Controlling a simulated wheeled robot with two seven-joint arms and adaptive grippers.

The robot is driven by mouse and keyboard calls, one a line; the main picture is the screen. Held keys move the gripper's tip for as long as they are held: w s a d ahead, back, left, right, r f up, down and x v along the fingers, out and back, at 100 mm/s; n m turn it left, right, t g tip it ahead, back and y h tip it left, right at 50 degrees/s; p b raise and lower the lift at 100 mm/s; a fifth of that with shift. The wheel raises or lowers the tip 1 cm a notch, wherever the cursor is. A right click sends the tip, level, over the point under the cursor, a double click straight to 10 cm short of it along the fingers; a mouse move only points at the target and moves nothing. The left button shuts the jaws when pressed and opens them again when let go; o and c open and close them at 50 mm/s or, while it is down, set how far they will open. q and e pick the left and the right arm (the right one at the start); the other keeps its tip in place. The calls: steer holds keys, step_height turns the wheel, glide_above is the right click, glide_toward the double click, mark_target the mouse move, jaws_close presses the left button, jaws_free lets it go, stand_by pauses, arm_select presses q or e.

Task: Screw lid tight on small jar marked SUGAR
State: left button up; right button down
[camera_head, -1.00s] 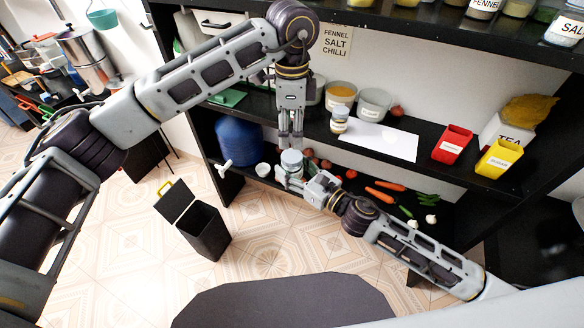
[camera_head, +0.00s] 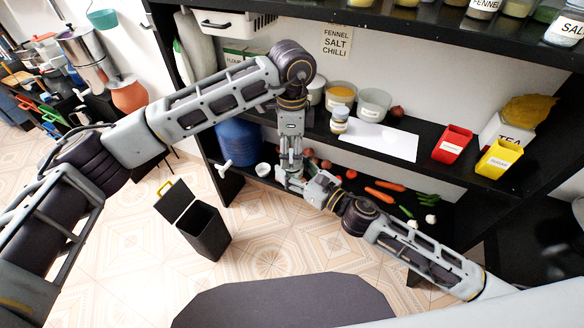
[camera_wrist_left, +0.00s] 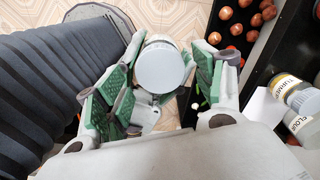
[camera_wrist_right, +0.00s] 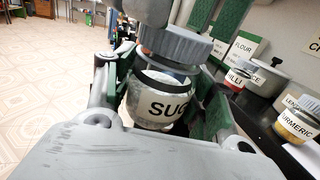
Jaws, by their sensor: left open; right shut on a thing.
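The small jar (camera_wrist_right: 155,102), with a label reading "SUG" as far as it shows, is held upright in my right gripper (camera_wrist_right: 160,105), shut around its body. In the left wrist view the round lid (camera_wrist_left: 160,66) shows from above, between the green-padded fingers of my left gripper (camera_wrist_left: 165,78). The left gripper is open, with its fingers pointing down on either side of the lid. In the head view the left gripper (camera_head: 290,165) hides most of the jar.
The shelf holds a turmeric jar (camera_head: 339,120), white paper (camera_head: 380,140), a red container (camera_head: 452,144) and a yellow one (camera_head: 498,158). Carrots (camera_head: 382,194) and other vegetables lie on the lower shelf. A black bin (camera_head: 203,232) stands on the floor.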

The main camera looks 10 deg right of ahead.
arm_select(q)
steer(key=shift+f, duration=0.6)
